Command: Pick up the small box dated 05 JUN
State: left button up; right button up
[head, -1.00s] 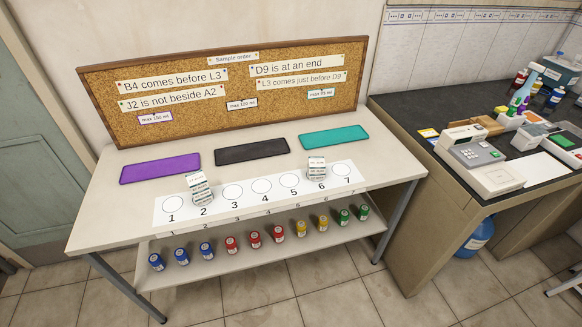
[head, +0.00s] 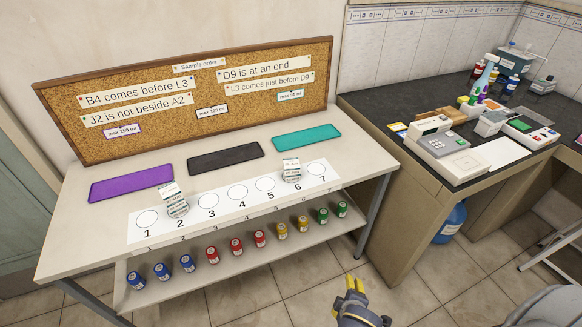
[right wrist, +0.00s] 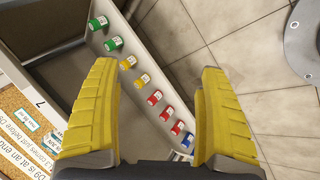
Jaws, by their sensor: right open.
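A stack of small white boxes (head: 173,200) stands on the numbered strip by position 2. A second stack of small white boxes (head: 291,169) stands by position 6. The dates on the boxes are too small to read, so I cannot tell which one says 05 JUN. My right gripper (head: 356,284) is in front of the table at the lower right of the head view, apart from the boxes. In the right wrist view its two yellow fingers (right wrist: 160,115) are spread wide with nothing between them. My left gripper is not in view.
The white table (head: 85,215) carries purple (head: 130,184), black (head: 225,158) and teal (head: 306,138) mats before a corkboard (head: 190,100). Several coloured jars (head: 212,255) line the lower shelf. A dark bench (head: 400,110) with instruments stands at right. The floor in front is clear.

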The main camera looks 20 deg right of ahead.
jog(key=w+a+r+n+t, duration=0.3)
jog(key=w+r+n, duration=0.5)
jog(key=w+r, duration=0.2)
jog(key=w+a+r+n+t, duration=0.2)
jog(key=w+a+r+n, duration=0.1)
jog(key=w+r+n, duration=0.6)
jog(key=n+t+y, duration=0.1)
jog(key=n, duration=0.7)
send_near(292, 166)
jog(key=x, duration=0.6)
jog(key=shift+d+f, duration=0.1)
jog(key=shift+f, duration=0.4)
jog(key=shift+w+d+f, duration=0.1)
jog(key=shift+w+f, duration=0.1)
jog(key=shift+w, duration=0.65)
jog(key=shift+w+d+f, duration=0.1)
jog(key=shift+w+f, duration=0.05)
jog(key=shift+w, duration=0.75)
jog(key=shift+x, duration=1)
jog(key=c, duration=1.3)
